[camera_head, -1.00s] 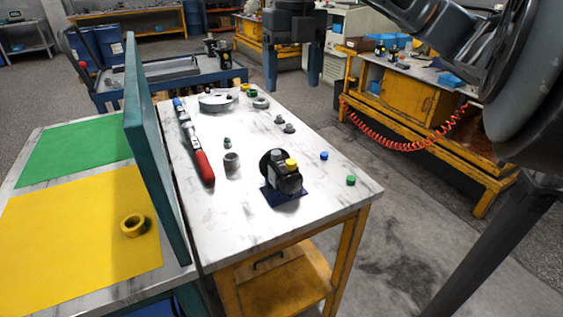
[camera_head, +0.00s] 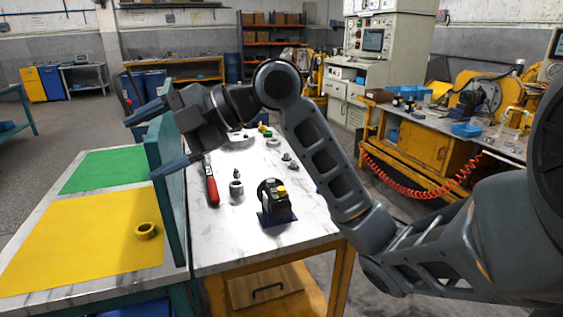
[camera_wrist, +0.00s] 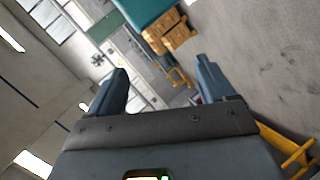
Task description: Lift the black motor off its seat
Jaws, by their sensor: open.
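My gripper (camera_head: 143,148) is open and empty, pointing left above the teal divider panel, well up and left of the motor. My arm crosses above the right part of the table. In the wrist view, my gripper (camera_wrist: 160,68) shows two parted fingers with nothing between them; the motor is not in that view.
A red-handled tool (camera_head: 212,190) and a grey cylinder (camera_head: 236,188) lie left of the motor. Small fittings (camera_head: 289,160) stand behind it.

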